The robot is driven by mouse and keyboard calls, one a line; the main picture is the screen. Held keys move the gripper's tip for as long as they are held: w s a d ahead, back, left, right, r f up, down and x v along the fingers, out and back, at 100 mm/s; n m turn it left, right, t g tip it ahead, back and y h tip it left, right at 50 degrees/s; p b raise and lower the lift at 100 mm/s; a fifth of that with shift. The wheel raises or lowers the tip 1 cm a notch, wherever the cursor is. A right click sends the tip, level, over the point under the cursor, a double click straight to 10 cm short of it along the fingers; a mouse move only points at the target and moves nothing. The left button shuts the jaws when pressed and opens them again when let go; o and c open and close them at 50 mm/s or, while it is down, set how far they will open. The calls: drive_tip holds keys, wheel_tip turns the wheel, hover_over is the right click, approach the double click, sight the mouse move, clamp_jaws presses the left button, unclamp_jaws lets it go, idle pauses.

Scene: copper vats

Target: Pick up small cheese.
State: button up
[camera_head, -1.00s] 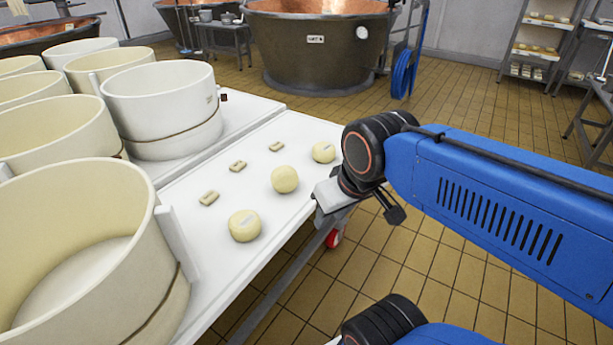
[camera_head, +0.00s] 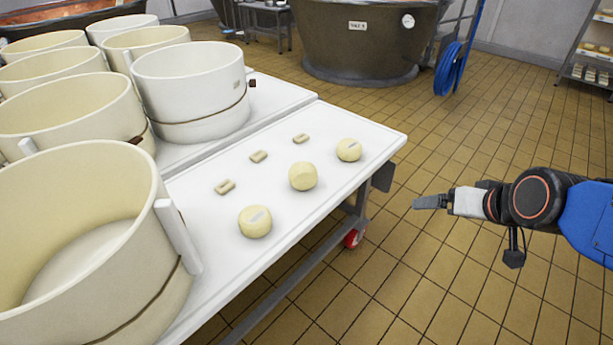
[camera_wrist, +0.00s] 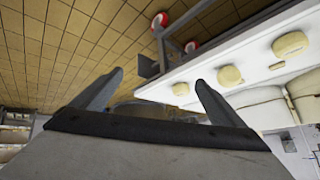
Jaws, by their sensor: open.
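Three small round pale-yellow cheeses stand in a row on the white table (camera_head: 365,133): a near one (camera_head: 255,221), a middle one (camera_head: 303,176) and a far one (camera_head: 349,149). The near and far ones show a pale mark on top. In the wrist view the three cheeses also show, at right (camera_wrist: 291,45), centre right (camera_wrist: 230,75) and nearest the middle (camera_wrist: 181,89). My gripper (camera_head: 430,202) is beyond the table's right edge, over the floor, apart from every cheese. Its fingers (camera_wrist: 160,78) are spread, with nothing between them.
Three small flat oblong pieces (camera_head: 258,156) lie behind the cheeses. Large cream tubs (camera_head: 190,85) crowd the left. A copper-lined vat (camera_head: 365,45) and blue hose (camera_head: 449,68) stand at the back. The tiled floor (camera_head: 440,265) right of the table is clear.

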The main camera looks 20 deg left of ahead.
drive_tip(key=w+a+f+n+t+y, duration=0.1)
drive_tip(key=w+a+f, duration=0.15)
drive_tip(key=a, duration=0.55)
drive_tip(key=w+a+f+y, duration=0.1)
drive_tip(key=w+a, duration=0.2)
drive_tip(key=a, duration=0.5)
drive_tip(key=t+y, duration=0.2)
drive_tip(key=t, duration=0.1)
approach(305, 179)
drive_tip(key=shift+n, duration=0.3)
drive_tip(key=x, duration=1.3)
drive_tip(key=c, duration=1.6)
drive_tip(key=shift+r, duration=5)
drive_tip(key=shift+d, duration=0.1)
